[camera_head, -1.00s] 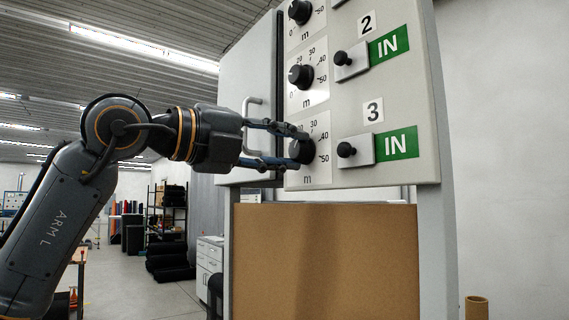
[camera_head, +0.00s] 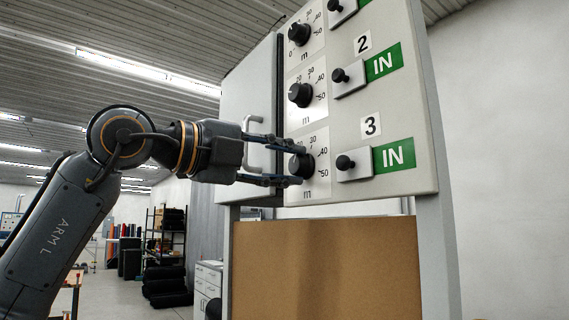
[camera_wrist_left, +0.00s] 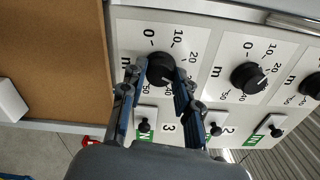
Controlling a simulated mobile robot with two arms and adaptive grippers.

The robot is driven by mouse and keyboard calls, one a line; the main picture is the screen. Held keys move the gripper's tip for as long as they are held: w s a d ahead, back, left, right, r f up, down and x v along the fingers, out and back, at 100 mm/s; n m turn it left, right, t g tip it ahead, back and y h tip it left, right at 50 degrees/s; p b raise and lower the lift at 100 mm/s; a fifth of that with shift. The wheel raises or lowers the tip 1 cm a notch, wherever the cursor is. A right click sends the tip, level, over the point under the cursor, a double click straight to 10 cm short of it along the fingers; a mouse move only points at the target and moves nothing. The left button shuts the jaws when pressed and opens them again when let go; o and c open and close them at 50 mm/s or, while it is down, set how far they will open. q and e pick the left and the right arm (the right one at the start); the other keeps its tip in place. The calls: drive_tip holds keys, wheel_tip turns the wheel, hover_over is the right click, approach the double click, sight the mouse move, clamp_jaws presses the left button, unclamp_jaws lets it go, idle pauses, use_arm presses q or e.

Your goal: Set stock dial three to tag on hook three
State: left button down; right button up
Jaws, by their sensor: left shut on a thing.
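Stock dial three is the lowest black knob (camera_head: 302,165) on the panel, on a white scale plate marked up to 50, beside the number 3 label (camera_head: 371,126). My left gripper (camera_head: 300,166) reaches in from the left and is shut on this knob, one finger above and one below. In the left wrist view the knob (camera_wrist_left: 160,69) sits between the two fingertips (camera_wrist_left: 158,73). I cannot read its pointer setting clearly. No hook or hanging tag can be made out. My right gripper is not in view.
Dial two (camera_head: 300,95) and another dial (camera_head: 299,34) stand above. Black pull knobs beside green IN plates (camera_head: 394,155) are close on the right. A cabinet door handle (camera_head: 253,124) is just behind my left fingers. A brown board (camera_head: 325,270) is below the panel.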

use_arm(q)
drive_tip(key=c, duration=1)
unclamp_jaws()
drive_tip(key=v, duration=1.2)
drive_tip(key=shift+a, duration=0.1)
drive_tip(key=shift+w, duration=0.1)
